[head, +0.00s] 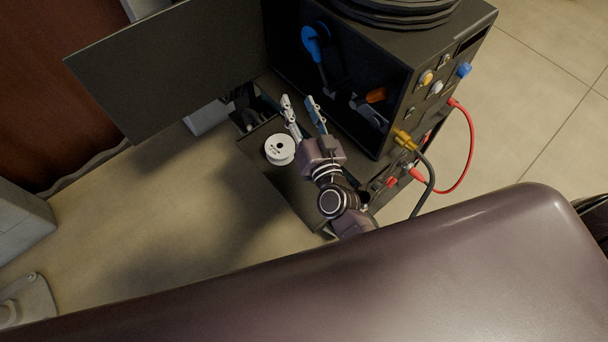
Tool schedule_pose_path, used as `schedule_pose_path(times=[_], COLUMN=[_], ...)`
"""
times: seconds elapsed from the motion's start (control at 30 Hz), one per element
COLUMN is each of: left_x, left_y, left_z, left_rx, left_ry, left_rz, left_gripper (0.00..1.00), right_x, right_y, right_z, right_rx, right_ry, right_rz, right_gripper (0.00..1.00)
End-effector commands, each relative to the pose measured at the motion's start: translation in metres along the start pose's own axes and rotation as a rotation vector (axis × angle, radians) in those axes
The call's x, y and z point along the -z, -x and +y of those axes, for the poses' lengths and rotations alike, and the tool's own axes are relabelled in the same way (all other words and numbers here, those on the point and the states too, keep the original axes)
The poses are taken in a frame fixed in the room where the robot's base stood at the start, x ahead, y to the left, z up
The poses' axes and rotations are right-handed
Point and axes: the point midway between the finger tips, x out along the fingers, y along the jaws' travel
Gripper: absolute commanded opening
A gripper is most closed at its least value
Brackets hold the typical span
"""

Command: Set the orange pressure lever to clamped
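The orange pressure lever (377,95) sits inside the open compartment of a dark machine (415,65), on a grey metal mechanism. My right gripper (299,102) is open and empty in front of the compartment. Its fingers point toward the top of the picture, to the left of the orange lever and apart from it. My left gripper is not in view.
The compartment's door panel (170,65) stands open at left. A blue-ended lever (311,42) is at the compartment's upper left. A white spool (280,149) lies just left of my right gripper. A red cable (471,150) loops at right.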

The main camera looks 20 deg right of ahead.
Motion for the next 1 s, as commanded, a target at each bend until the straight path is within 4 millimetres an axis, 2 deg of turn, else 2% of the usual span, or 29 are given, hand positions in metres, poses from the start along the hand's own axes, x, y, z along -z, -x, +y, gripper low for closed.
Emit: schedule_pose_path(times=[0.2, 0.43, 0.7, 1.0], left_x=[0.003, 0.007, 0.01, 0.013], left_y=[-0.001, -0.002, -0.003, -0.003], left_z=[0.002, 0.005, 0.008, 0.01], left_rx=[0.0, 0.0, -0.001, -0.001], left_ry=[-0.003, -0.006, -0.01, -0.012], left_rz=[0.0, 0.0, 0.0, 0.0], left_gripper=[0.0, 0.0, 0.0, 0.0], right_x=[-0.035, -0.072, -0.111, -0.135], right_y=[0.017, 0.042, 0.078, 0.11], right_z=[-0.013, -0.013, 0.001, 0.02], right_rx=[0.096, 0.155, 0.173, 0.157], right_ry=[0.061, 0.125, 0.195, 0.247], right_rz=[-0.169, -0.355, -0.564, -0.725], right_gripper=[0.39, 0.39, 0.39, 0.39])
